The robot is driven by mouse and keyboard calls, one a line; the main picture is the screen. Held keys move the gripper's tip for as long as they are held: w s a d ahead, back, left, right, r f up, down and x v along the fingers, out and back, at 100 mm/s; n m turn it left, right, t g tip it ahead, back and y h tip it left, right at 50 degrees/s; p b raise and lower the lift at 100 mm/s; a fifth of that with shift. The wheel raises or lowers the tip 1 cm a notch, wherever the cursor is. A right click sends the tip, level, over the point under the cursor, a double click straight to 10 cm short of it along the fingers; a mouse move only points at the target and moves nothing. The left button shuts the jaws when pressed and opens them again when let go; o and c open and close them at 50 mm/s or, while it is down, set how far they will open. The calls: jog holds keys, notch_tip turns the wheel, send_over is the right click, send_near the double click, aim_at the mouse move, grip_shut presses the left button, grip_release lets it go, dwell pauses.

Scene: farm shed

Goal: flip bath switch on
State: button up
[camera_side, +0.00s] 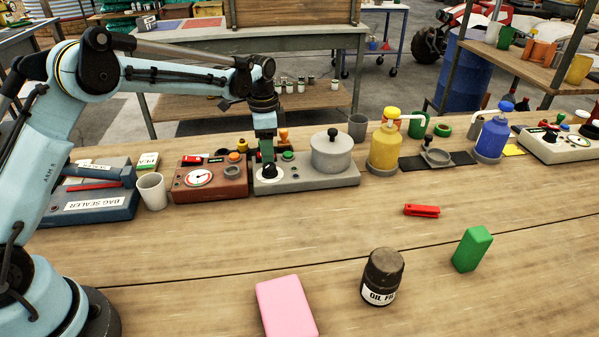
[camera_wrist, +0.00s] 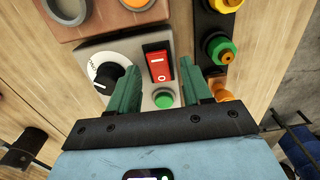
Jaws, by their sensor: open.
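The bath is a grey unit (camera_side: 330,181) with a round lidded pot (camera_side: 331,152) at its right end. In the wrist view its panel (camera_wrist: 97,50) carries a red rocker switch (camera_wrist: 158,66), a black knob on a white dial (camera_wrist: 116,74) and a green button (camera_wrist: 163,100). I cannot tell which way the rocker is tipped. My gripper (camera_wrist: 163,74) is open and empty, its green fingers to either side of the switch. In the side view my gripper (camera_side: 267,153) points down over the unit's left end and hides the switch.
A brown box with a gauge (camera_side: 211,178) stands close on the left. Orange-topped and green-topped pieces (camera_wrist: 222,48) lie near the right finger. A yellow bottle (camera_side: 384,147) stands right of the bath. The bench front holds a pink block (camera_side: 286,306) and has free room.

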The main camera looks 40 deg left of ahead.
aim_at(259, 154)
jog(key=shift+c, duration=0.3)
grip_shut()
jog(key=shift+s+a+t+h, duration=0.15)
jog(key=shift+t+h, duration=0.45)
jog(key=shift+o, duration=0.3)
grip_release()
notch_tip(259, 154, up, 12)
jog(key=s+a, duration=0.1)
jog(key=shift+a, duration=0.1)
